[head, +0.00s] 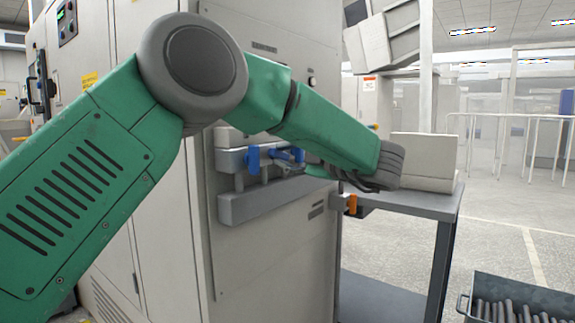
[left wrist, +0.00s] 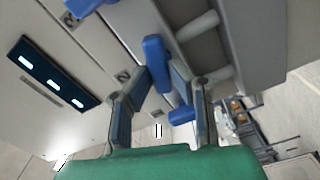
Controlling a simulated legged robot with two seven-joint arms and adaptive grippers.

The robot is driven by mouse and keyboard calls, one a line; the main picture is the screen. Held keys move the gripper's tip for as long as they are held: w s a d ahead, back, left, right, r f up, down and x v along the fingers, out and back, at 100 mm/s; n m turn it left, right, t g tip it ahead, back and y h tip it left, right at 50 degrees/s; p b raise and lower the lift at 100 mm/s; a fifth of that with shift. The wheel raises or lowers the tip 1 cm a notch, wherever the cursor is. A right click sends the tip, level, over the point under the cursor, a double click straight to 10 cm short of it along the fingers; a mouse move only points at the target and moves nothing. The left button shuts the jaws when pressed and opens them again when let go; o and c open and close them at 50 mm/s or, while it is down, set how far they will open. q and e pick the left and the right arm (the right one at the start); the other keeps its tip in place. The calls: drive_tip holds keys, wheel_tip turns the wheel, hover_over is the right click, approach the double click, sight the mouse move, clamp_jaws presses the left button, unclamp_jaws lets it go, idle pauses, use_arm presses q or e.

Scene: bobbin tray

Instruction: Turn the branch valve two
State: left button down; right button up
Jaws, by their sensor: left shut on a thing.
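Blue valve handles sit on a grey manifold (head: 262,204) on the cabinet front. One blue handle (head: 253,161) stands clear at the left in the head view. My left gripper (head: 290,170) is at the blue handle just right of it, partly hidden by my green arm. In the left wrist view, my left gripper (left wrist: 160,76) has its two fingers on either side of a blue handle (left wrist: 155,54) and is shut on it. Another blue part (left wrist: 182,115) shows lower between the fingers. My right gripper is not in view.
An orange handle (head: 352,204) is right of the manifold. A grey table (head: 420,202) with a pale box (head: 424,153) stands beside the cabinet. A dark bin (head: 520,290) of bobbin-like rods is on the floor at lower right. Open floor lies beyond.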

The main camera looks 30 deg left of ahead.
use_arm(q)
drive_tip(key=shift+a+f+n+b, duration=0.1)
drive_tip(key=shift+a+n+b, duration=0.05)
drive_tip(key=shift+n+b, duration=1.6)
drive_tip(key=shift+n, duration=0.25)
drive_tip(key=c, duration=1.7)
unclamp_jaws()
drive_tip(key=shift+o, duration=1.1)
drive_tip(key=shift+w+a+f, duration=0.1)
drive_tip(key=shift+w+a, duration=0.05)
drive_tip(key=shift+a, duration=0.05)
drive_tip(key=shift+d, duration=0.25)
drive_tip(key=d, duration=1.1)
drive_tip(key=shift+s+d, duration=0.25)
drive_tip(key=shift+s, duration=0.2)
